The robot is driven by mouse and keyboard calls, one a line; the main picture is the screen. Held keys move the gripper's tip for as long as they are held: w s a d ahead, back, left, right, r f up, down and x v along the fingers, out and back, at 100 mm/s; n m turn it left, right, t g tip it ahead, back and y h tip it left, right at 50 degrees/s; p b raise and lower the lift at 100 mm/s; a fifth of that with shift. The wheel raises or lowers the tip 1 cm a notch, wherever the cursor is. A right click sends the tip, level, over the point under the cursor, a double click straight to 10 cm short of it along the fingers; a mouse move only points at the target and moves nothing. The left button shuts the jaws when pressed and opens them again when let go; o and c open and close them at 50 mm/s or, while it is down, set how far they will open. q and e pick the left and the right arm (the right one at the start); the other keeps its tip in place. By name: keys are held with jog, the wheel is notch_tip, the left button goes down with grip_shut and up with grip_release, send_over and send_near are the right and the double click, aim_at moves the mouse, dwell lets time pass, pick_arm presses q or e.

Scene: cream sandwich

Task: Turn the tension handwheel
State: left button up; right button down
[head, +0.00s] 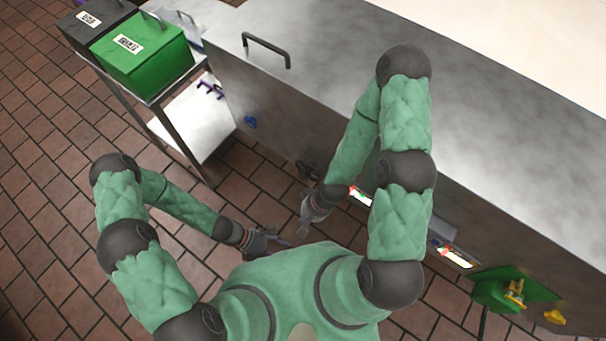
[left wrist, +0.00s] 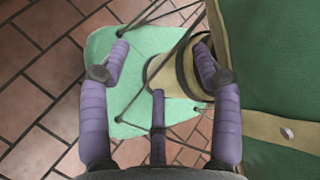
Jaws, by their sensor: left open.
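A small dark knob-like part (head: 308,169) sits low on the front of the steel machine (head: 270,115), just above my right gripper. A blue knob (head: 250,122) is on the machine's front further left. I cannot tell which of these is the tension handwheel. My right gripper (head: 304,227) is in front of the machine, apart from the blue knob; its fingers are too small to read. My left gripper (head: 284,241) is close to my body, away from the machine. In the left wrist view its purple fingers (left wrist: 160,68) are spread and empty, with my green body behind them.
A green box (head: 145,55) and a dark box (head: 95,22) stand on a side table at the upper left. A green unit (head: 492,290) with a yellow handle (head: 515,292) is at lower right, beside a yellow knob (head: 555,317). Tiled floor is free at left.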

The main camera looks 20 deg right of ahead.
pick_arm(q)
jog(key=w+d+n+t+h, duration=0.2)
jog(key=w+d+n+h, duration=0.15)
jog(key=d+n, duration=0.45)
jog(key=n+t+h+p, duration=0.25)
jog(key=n+t, duration=1.25)
jog(key=n, duration=1.2)
send_near(303, 178)
jog(key=shift+y, duration=0.3)
jog(key=shift+b+x, duration=0.5)
jog(key=shift+x, duration=4.65)
jog(key=shift+c, duration=0.3)
jog(key=shift+r, duration=0.1)
jog(key=c, duration=1)
